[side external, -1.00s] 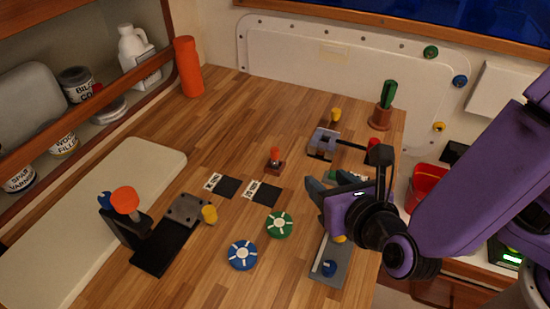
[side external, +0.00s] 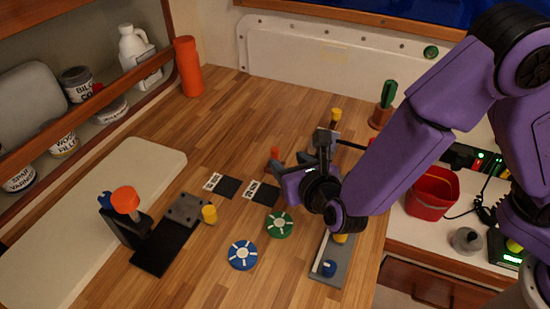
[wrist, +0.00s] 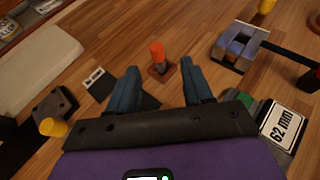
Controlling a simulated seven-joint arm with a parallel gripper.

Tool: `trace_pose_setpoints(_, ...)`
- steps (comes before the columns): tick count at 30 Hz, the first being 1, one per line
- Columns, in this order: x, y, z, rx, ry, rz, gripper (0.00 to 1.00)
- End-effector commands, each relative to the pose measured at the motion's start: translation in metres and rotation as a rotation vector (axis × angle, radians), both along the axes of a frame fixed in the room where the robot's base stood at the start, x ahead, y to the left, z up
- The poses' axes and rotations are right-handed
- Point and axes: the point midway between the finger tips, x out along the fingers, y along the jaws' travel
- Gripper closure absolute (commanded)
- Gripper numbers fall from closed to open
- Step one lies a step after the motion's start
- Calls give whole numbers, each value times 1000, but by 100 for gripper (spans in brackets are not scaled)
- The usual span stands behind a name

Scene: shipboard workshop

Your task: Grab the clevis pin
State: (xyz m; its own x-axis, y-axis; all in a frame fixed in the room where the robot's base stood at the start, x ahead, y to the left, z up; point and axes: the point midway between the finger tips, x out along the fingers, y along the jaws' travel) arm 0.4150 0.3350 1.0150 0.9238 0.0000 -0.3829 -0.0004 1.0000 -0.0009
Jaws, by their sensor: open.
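A small upright pin with an orange top (wrist: 157,52), which looks like the clevis pin, stands on a small brown base (wrist: 160,71) in the wrist view. In the side view its orange top (side external: 275,153) shows just behind my fingers, and its lower part is hidden. My gripper (wrist: 158,78) is open and empty. Its two blue-grey fingers point toward the pin, which appears between and just beyond their tips. In the side view my gripper (side external: 288,162) is low over the bench by the pin.
A vise-like metal block (wrist: 238,45) lies to the right. Black labelled plates (side external: 262,195), a green disc (side external: 280,224) and a blue disc (side external: 243,255) lie on the bench. A toggle clamp (side external: 125,205) stands left.

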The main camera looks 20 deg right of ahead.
Motion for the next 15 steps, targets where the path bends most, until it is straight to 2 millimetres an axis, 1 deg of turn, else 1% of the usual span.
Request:
trace_pose_setpoints(5,14,1,-3,2,0,-4,50)
trace_pose_setpoints(9,34,4,-8,2,0,-3,50)
trace_pose_setpoints(12,45,3,-13,1,0,-4,50)
trace_pose_setpoints(15,50,4,-15,1,0,-1,50)
